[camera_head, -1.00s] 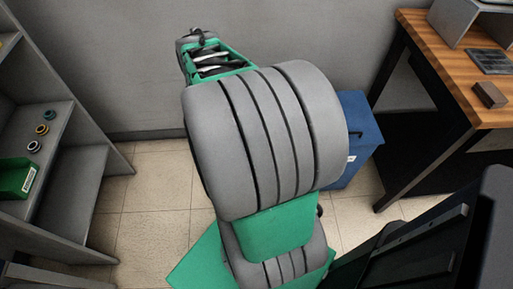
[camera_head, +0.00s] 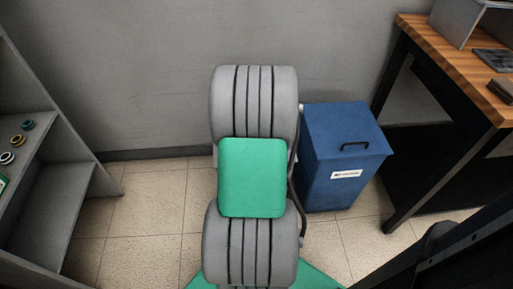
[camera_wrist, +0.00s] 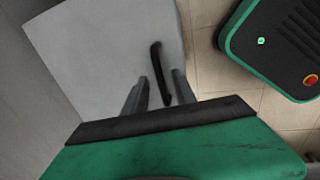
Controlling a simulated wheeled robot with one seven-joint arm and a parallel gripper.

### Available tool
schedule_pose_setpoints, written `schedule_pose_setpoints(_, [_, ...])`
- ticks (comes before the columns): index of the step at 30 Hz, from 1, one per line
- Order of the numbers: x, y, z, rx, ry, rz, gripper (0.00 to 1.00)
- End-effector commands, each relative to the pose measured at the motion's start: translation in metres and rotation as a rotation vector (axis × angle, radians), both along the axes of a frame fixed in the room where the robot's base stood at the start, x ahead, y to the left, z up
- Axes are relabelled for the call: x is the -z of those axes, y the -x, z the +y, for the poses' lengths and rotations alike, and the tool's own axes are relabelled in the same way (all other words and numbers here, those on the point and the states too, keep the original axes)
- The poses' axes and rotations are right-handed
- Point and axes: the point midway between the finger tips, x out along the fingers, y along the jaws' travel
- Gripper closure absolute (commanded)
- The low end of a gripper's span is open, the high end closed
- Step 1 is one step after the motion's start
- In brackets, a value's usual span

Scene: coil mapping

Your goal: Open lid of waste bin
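The blue waste bin (camera_head: 345,165) stands on the floor against the back wall, right of my arm in the head view. Its lid (camera_head: 343,128) is shut and carries a black handle (camera_head: 355,145). In the wrist view the lid (camera_wrist: 105,50) looks pale grey, with the black handle (camera_wrist: 158,70) on it. My gripper (camera_wrist: 160,88) is open, its two fingers on either side of the handle's near end in the picture. I cannot tell whether they touch it. My gripper is hidden behind my arm in the head view.
A wooden-topped bench (camera_head: 455,65) with black legs stands right of the bin. Grey shelving (camera_head: 60,175) with several small rings stands at the left. Tiled floor (camera_head: 150,205) is clear between the shelving and my arm. The grey wall (camera_head: 150,70) is close behind the bin.

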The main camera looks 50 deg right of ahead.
Motion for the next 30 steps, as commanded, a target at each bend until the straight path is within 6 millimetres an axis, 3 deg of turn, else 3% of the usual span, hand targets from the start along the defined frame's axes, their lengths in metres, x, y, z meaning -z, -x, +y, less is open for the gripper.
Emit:
schedule_pose_setpoints(3, [-0.0004, 0.0, 0.0001, 0.0, 0.0, 0.0, 0.69])
schedule_pose_setpoints(15, [-0.0006, 0.0, 0.0003, 0.0, 0.0, 0.0, 1.0])
schedule_pose_setpoints(30, [-0.0006, -0.0001, 0.0004, 0.0, 0.0, 0.0, 1.0])
